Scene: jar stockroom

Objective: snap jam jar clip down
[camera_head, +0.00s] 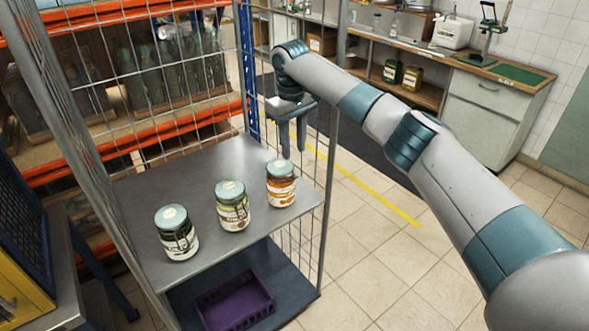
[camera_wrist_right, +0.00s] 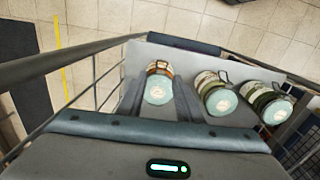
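Three jars with pale blue-green lids stand upright in a row on the grey cart shelf (camera_head: 215,165). The jar with orange contents (camera_head: 281,190) is at the right end, likely the jam jar; it also shows in the right wrist view (camera_wrist_right: 158,68). The middle jar (camera_head: 232,211) and the dark-green jar (camera_head: 177,240) stand to its left. My right gripper (camera_head: 293,146) points down above the orange jar, fingers apart and empty. In the wrist view its fingers lie either side of that jar's lid. The orange jar's clip is too small to make out. My left gripper is out of view.
Wire-mesh cart sides and metal posts (camera_head: 326,150) flank the shelf. A purple crate (camera_head: 236,302) sits on the lower deck. Orange racking (camera_head: 200,92) stands behind, a workbench (camera_head: 430,50) at the back right. The tiled floor right of the cart is clear.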

